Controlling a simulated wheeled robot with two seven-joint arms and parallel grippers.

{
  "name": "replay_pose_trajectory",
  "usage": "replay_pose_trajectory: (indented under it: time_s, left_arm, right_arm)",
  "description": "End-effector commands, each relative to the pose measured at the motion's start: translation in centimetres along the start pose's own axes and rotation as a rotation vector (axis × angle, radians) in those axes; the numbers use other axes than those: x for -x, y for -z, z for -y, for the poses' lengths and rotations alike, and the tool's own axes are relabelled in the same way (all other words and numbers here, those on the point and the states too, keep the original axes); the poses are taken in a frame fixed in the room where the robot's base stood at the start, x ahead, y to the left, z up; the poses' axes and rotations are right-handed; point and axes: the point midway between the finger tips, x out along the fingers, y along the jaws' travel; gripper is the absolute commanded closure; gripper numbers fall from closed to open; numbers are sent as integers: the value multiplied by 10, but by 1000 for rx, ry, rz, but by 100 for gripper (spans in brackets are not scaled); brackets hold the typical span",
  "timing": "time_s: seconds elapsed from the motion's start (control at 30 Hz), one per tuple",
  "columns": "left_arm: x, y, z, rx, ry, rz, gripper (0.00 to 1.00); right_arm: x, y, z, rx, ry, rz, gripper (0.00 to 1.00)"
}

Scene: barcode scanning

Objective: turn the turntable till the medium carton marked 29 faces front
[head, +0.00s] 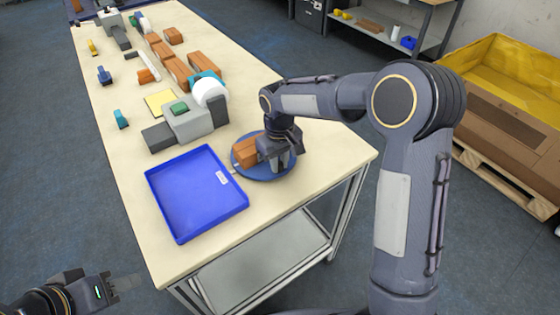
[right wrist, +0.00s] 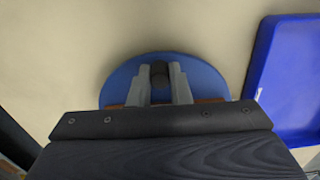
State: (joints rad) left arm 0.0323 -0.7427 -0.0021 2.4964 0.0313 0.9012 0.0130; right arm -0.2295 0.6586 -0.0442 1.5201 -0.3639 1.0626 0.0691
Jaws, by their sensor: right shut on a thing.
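The blue round turntable (head: 265,174) lies on the table near its front right corner. It also fills the middle of the right wrist view (right wrist: 200,68). An orange-brown carton (head: 244,152) sits on it, partly hidden by my right gripper; I can read no number on it. My right gripper (head: 277,160) is low over the turntable beside the carton. In the right wrist view its grey fingers (right wrist: 158,80) are shut on a dark upright peg (right wrist: 158,70) at the turntable. My left gripper (head: 112,287) is off the table at the lower left; its opening is unclear.
An empty blue tray (head: 195,195) lies just left of the turntable. Behind stand a grey box-like device (head: 188,122), a white round thing (head: 210,92) and several orange-brown cartons (head: 175,72).

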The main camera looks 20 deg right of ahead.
Motion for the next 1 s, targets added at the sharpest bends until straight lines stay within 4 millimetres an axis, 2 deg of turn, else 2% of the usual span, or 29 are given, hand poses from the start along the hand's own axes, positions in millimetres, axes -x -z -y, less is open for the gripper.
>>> replay_pose_trajectory:
  time_s: [1.0]
  left_arm:
    - [-3, -2, 2, 0, 0, 0, 64]
  right_arm:
    - [1, 10, 38, -468, 0, -1, 100]
